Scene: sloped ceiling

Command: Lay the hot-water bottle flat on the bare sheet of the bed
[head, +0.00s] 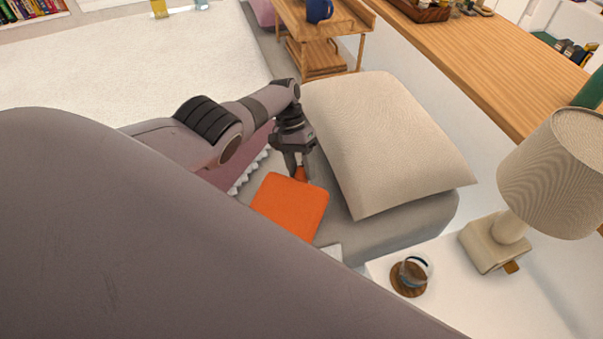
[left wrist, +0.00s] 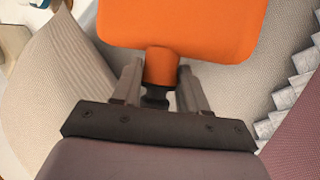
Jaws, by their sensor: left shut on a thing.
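The hot-water bottle (head: 290,207) is orange and flat, with a short neck. My left gripper (head: 298,172) is shut on its neck, and the body points away from the fingers. In the left wrist view the bottle (left wrist: 185,25) fills the top middle, with its neck between the fingers of the gripper (left wrist: 160,88). The bottle is over or on the grey sheet of the bed (head: 410,215), between the pillow and the folded pink cover; I cannot tell whether it touches. My right gripper is not in view.
A beige pillow (head: 385,135) lies right of the gripper. A pink cover with a white ruffled edge (head: 250,172) lies to its left. A white bedside table (head: 455,300) holds a lamp (head: 555,170) and a glass on a wooden coaster (head: 410,278). A wooden cart (head: 320,60) stands behind.

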